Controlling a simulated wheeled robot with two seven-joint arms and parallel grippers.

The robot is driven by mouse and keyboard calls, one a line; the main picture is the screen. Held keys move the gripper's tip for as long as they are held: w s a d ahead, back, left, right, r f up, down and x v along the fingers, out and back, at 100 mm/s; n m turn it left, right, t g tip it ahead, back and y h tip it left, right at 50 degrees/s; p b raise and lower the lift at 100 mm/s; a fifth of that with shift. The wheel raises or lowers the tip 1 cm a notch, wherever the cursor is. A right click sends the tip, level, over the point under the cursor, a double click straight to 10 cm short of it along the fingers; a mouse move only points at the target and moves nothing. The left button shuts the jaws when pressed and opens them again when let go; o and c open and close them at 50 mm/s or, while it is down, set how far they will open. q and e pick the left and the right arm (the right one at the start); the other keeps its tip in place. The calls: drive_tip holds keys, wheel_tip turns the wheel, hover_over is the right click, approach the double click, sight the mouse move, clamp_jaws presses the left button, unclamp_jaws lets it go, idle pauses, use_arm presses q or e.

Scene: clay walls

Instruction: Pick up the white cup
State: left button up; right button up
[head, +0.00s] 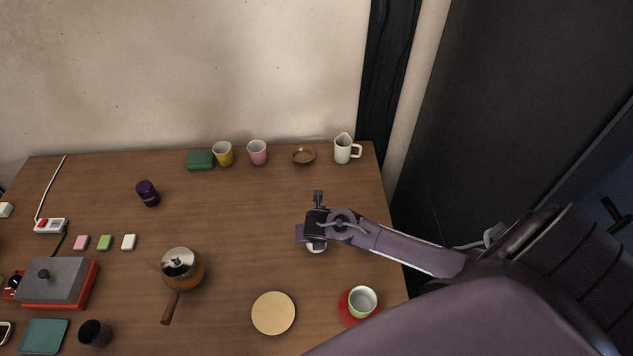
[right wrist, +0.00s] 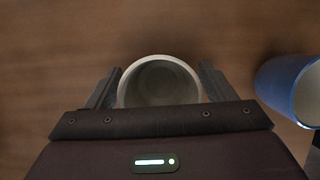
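The white cup (right wrist: 160,62) is in the right wrist view, its round rim facing the camera, between the two fingers of my right gripper (right wrist: 160,78). The fingers are spread, one on each side of the cup; I cannot tell whether either touches it. In the head view my right gripper (head: 317,226) is over the right part of the table and hides most of the cup; a white bit (head: 317,249) shows below it. My left gripper is not in view.
A blue cup (right wrist: 284,88) stands close on the right in the wrist view.

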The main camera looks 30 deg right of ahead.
drive_tip(key=c, duration=0.8)
drive_tip(key=shift+r, duration=0.1)
